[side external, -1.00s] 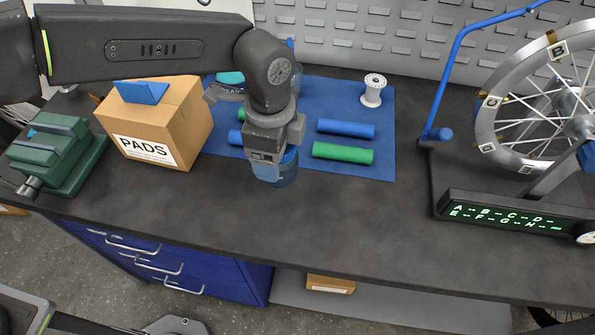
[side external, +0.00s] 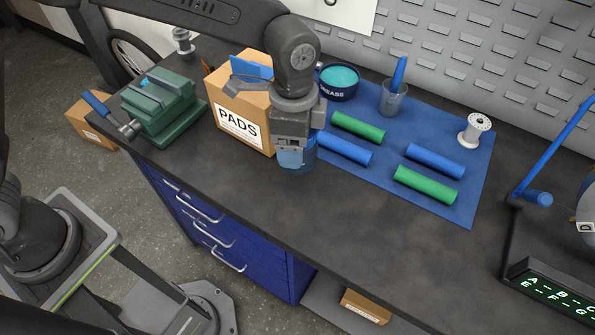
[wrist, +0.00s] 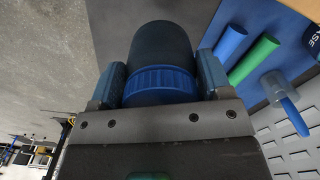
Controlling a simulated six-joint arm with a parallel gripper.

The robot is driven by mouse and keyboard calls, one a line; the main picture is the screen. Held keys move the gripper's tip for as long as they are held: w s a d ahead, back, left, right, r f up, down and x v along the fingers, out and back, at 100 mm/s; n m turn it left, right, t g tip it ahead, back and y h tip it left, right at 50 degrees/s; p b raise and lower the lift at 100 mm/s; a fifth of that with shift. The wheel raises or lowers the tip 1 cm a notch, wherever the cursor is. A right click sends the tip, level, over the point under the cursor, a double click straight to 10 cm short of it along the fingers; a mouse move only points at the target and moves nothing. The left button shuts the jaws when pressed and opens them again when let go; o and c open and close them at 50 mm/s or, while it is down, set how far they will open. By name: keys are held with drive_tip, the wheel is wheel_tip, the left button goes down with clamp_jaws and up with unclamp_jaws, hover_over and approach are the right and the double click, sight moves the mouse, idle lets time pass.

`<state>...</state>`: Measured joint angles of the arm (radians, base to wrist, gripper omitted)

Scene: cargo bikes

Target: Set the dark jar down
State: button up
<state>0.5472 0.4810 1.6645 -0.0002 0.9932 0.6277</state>
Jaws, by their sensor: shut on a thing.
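My gripper (side external: 292,160) is shut on the dark jar (side external: 311,153) at the front of the workbench, just right of the PADS box. In the side view the fingers cover much of the jar. It looks upright, and I cannot tell whether its base touches the bench. In the wrist view the dark jar (wrist: 161,45) is between the two blue-grey fingers, its ribbed blue lid nearest the camera. Its far end is over the dark bench top (side external: 330,215).
The cardboard PADS box (side external: 238,118) stands close on the left, with a green vise (side external: 165,110) beyond. A blue mat (side external: 455,204) holds blue and green rollers, a grease tub (side external: 338,84), a clear cup (side external: 392,101) and a white spool (side external: 475,131). The bench front is clear.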

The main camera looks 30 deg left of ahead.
wheel_tip(320, 180, down, 8)
drive_tip(key=shift+r, duration=0.2)
idle(0.3)
drive_tip(key=o, duration=1)
drive_tip(key=shift+f, duration=0.15)
